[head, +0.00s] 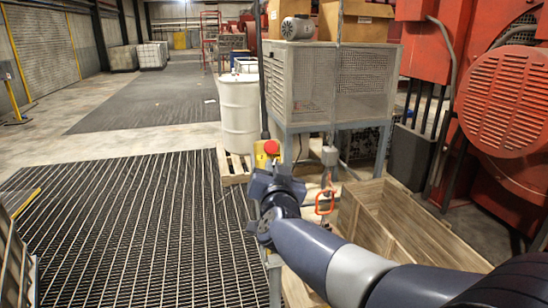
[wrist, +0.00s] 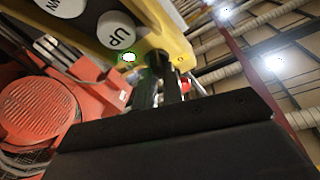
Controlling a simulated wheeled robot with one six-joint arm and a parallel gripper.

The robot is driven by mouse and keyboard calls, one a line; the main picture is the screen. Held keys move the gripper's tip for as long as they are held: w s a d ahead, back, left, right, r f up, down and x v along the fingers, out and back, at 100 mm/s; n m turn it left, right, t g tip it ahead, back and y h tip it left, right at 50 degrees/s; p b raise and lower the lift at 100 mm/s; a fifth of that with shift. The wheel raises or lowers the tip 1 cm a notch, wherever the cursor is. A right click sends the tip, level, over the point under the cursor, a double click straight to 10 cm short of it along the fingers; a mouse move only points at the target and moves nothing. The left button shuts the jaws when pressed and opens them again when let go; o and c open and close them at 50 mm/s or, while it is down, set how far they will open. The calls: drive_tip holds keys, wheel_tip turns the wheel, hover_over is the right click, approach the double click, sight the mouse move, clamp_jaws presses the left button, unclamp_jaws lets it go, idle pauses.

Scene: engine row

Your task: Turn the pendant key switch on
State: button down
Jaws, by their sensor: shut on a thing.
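The yellow pendant (head: 262,160) hangs in the middle of the head view, with a red mushroom button (head: 271,147) on it. In the wrist view the pendant (wrist: 172,38) crosses the top, with white buttons marked UP (wrist: 116,30) and DOWN (wrist: 62,5), and a small bright light with a green rim (wrist: 128,57). My gripper (wrist: 162,75) reaches up to the pendant's lower edge and is shut on the key switch there. The key is hidden between the fingers, so its angle cannot be told. In the head view my gripper (head: 270,185) covers the pendant's lower part.
A mesh-sided cabinet (head: 330,85) on legs stands behind the pendant, and a white drum (head: 239,112) to its left. An open wooden crate (head: 400,222) lies right of my arm. An orange hook (head: 325,202) hangs close to my wrist. The grated floor (head: 120,220) at left is clear.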

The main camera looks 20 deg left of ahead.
drive_tip(key=shift+r+m+h+p, duration=0.1)
drive_tip(key=shift+m+h+p, duration=0.5)
drive_tip(key=shift+m+p, duration=0.4)
drive_tip(key=shift+m, duration=0.3)
drive_tip(key=c, duration=1.5)
unclamp_jaws()
drive_tip(key=b+v, duration=0.1)
drive_tip(key=v, duration=0.9)
drive_tip(key=shift+s+b, duration=0.35)
drive_tip(key=shift+s, duration=0.1)
